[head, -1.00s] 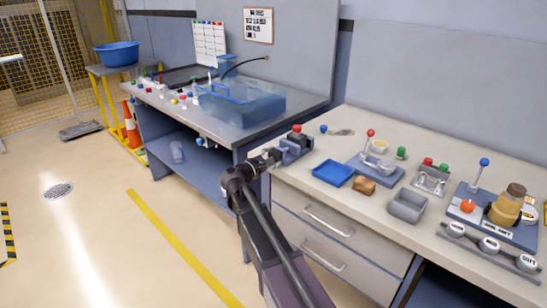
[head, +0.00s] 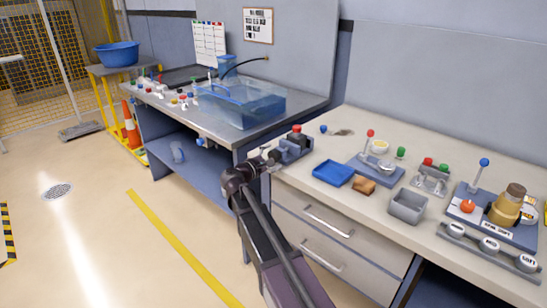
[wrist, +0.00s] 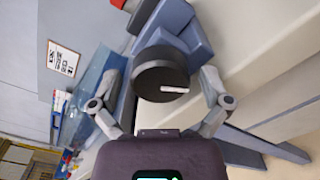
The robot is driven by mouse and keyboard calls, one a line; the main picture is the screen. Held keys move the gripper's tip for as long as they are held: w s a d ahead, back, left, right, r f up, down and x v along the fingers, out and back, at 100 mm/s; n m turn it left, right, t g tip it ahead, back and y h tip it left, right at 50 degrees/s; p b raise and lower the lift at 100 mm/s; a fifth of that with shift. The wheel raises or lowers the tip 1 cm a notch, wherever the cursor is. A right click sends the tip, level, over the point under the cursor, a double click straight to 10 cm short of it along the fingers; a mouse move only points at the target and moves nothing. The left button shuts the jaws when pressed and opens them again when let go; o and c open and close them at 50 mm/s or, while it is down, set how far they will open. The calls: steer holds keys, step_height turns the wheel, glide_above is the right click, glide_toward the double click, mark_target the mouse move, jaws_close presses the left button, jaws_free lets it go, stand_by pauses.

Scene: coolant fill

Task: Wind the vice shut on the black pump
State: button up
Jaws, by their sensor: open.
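The small blue-grey vice (head: 290,152) sits at the left front corner of the beige worktop. The black pump (head: 297,140) with a red top is at the vice; whether the jaws touch it cannot be told. My gripper (head: 263,161) is in front of the vice, over the worktop's edge. In the wrist view, my gripper (wrist: 161,78) is open, with a finger on each side of the vice's round dark handwheel (wrist: 160,78), which has a white mark. The blue-grey vice body (wrist: 182,28) shows behind the wheel. Finger contact with the wheel is unclear.
A blue tray (head: 333,173), a brown block (head: 364,186) and a grey bin (head: 407,206) stand right of the vice. A clear blue tank (head: 243,105) stands on the steel bench to the left. Drawers (head: 330,222) lie below.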

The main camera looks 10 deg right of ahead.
steer(key=shift+n, duration=0.6)
steer(key=v, duration=1.3)
steer(key=shift+s+a, duration=0.25)
steer(key=shift+a, duration=0.1)
steer(key=shift+n, duration=0.3)
steer(key=n, duration=0.7)
steer(key=shift+s+a+r, duration=0.1)
steer(key=shift+s+r, duration=0.1)
steer(key=x, duration=1.3)
steer(key=shift+w+d, duration=0.3)
